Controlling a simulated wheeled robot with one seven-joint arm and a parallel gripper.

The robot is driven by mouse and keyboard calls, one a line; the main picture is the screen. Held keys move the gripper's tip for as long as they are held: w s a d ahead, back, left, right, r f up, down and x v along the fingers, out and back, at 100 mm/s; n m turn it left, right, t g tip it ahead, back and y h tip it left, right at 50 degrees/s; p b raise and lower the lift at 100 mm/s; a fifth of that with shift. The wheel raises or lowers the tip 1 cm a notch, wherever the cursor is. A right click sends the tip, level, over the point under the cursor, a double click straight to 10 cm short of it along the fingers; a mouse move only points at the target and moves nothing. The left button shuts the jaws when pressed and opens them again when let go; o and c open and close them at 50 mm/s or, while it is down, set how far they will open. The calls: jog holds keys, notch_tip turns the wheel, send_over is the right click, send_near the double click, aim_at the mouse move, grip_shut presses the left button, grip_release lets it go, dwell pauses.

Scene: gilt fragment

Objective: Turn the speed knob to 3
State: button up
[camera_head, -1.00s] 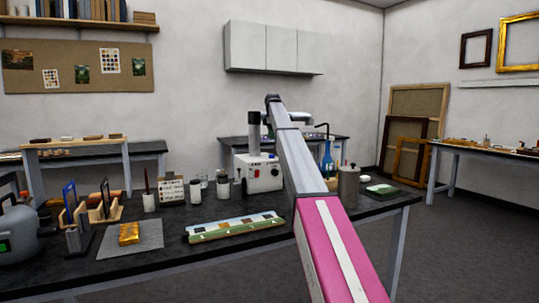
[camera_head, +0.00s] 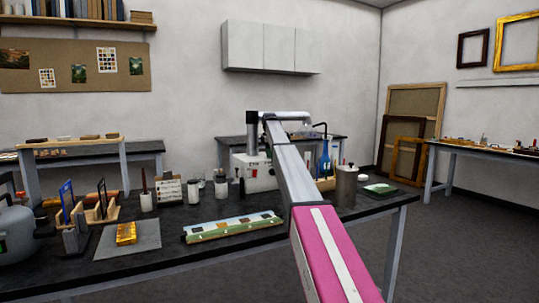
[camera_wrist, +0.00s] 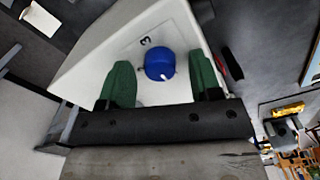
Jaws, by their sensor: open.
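In the wrist view a round blue knob (camera_wrist: 158,65) sits on the pale face of a white box (camera_wrist: 100,55). A white mark shows on its lower edge, and a printed "3" stands up and left of it. My gripper (camera_wrist: 161,62) is open, with one green finger on either side of the knob. Clear gaps show between fingers and knob; how far the tips reach past its face I cannot tell. In the head view the white box (camera_head: 247,173) stands on the dark bench, partly behind my arm. The knob and the fingers cannot be made out there.
Pots and a small card stand left of the box. A long painted strip (camera_head: 232,227) lies in front of it. A metal canister (camera_head: 346,186) and a blue bottle (camera_head: 325,158) stand on the right. A gold block (camera_head: 126,233) lies on a grey mat (camera_head: 142,241).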

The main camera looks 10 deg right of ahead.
jog(key=shift+f, duration=0.1)
jog(key=c, duration=0.9)
jog(key=shift+c, duration=0.2)
